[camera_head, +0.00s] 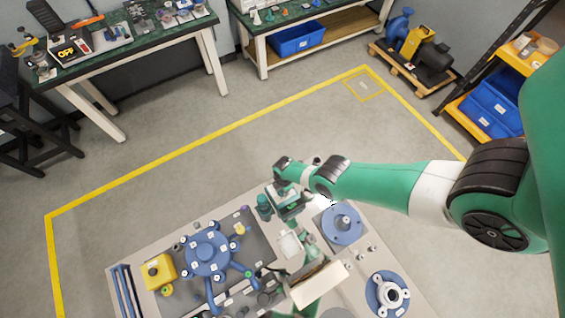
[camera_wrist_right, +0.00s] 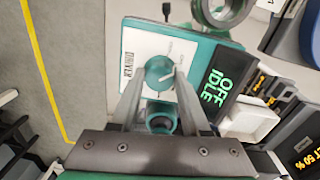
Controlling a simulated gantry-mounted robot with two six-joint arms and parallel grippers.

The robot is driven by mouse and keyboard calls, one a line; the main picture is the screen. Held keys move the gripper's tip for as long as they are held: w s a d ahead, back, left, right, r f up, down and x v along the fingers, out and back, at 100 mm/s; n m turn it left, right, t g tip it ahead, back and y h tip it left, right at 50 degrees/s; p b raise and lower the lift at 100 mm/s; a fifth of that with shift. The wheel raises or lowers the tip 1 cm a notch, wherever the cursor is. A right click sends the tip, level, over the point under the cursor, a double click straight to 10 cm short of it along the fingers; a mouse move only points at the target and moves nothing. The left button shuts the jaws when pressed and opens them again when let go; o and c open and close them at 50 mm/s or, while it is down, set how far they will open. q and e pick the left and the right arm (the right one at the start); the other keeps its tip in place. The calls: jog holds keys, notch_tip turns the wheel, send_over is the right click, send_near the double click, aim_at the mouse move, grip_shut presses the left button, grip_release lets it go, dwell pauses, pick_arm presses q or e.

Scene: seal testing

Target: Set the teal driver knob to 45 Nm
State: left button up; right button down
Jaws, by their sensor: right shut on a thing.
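The teal driver knob (camera_wrist_right: 158,70) sits on a white panel of the teal driver unit (camera_wrist_right: 208,52), with a pale pointer mark on it. The unit's display (camera_wrist_right: 217,88) reads OFF and IDLE in green. My right gripper (camera_wrist_right: 160,80) is shut on the knob, one finger on either side. In the head view my right gripper (camera_head: 288,192) is over the driver unit (camera_head: 285,212) at the bench's far edge, and its wrist hides the knob there. The knob's setting in Nm cannot be read. My left gripper is not seen.
The bench (camera_head: 205,212) also carries a blue valve-like body (camera_head: 208,252), a yellow box (camera_head: 158,271), a blue disc (camera_head: 342,224) and a blue flange (camera_head: 388,294). A teal cylinder (camera_head: 264,206) stands just left of the unit. Open floor (camera_head: 190,150) lies beyond the bench.

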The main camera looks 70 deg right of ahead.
jog(key=shift+m, duration=0.4)
jog(key=m, duration=0.4)
jog(key=shift+f+m+b, duration=0.1)
jog(key=shift+m+b, duration=0.2)
jog(key=shift+b, duration=0.05)
jog(key=m, duration=1.2)
jog(key=shift+w+m+g+b, duration=0.1)
jog(key=shift+m+g+b, duration=0.25)
jog(key=shift+m+g, duration=0.05)
jog(key=m, duration=0.5)
jog(key=shift+m, duration=0.3)
jog(key=shift+c, duration=1.9)
grip_release()
